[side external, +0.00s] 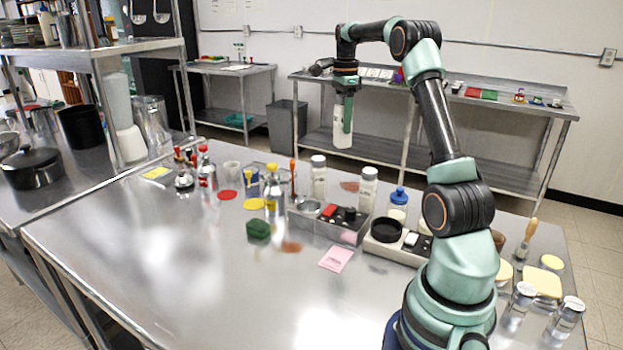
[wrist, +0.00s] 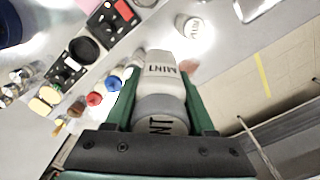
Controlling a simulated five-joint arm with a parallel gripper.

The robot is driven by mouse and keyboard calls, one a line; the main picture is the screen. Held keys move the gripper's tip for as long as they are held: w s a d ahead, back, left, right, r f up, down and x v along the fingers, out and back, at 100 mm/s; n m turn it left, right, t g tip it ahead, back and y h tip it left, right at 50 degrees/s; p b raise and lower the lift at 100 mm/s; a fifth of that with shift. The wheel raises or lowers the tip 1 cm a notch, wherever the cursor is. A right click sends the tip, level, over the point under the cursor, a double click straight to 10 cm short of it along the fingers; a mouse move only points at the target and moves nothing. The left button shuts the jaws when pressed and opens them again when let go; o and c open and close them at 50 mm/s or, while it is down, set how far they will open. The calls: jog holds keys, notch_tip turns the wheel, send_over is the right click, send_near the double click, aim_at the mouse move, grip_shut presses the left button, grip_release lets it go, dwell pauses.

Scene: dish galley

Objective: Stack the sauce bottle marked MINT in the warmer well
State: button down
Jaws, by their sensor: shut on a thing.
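My gripper (side external: 345,102) hangs high above the far side of the steel table, pointing down. It is shut on a white bottle (side external: 342,132), held roughly upright and clear of the table. In the wrist view the bottle (wrist: 160,66) sits between the green fingers and its label reads MINT. A grey unit with a round black ring (side external: 386,230) stands near the table's middle, below and to the right of the bottle; it may be the warmer well. The ring also shows in the wrist view (wrist: 84,48). Whether its opening is empty is unclear.
Two similar white bottles (side external: 318,180) (side external: 368,188) stand near the units. A grey control box (side external: 328,226), a blue-capped jar (side external: 398,203), a yellow-capped bottle (side external: 273,194) and a red-capped bottle (side external: 206,172) crowd the area. The table's front left is clear.

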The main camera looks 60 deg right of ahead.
jog(key=w+a+r+n, duration=0.1)
jog(key=w+a+n, duration=0.3)
jog(key=a+n, duration=0.55)
jog(key=shift+m, duration=0.55)
jog(key=shift+w+a+f, duration=0.1)
jog(key=shift+a+f, duration=0.15)
jog(key=shift+f, duration=3)
jog(key=shift+s+a+f, duration=0.1)
jog(key=shift+a+f, duration=0.1)
jog(key=shift+f, duration=3.1)
jog(key=shift+w+a+f, duration=0.1)
jog(key=shift+a+f, duration=0.15)
jog(key=shift+f, duration=3)
jog(key=shift+f, duration=0.3)
jog(key=shift+c, duration=1.3)
grip_release()
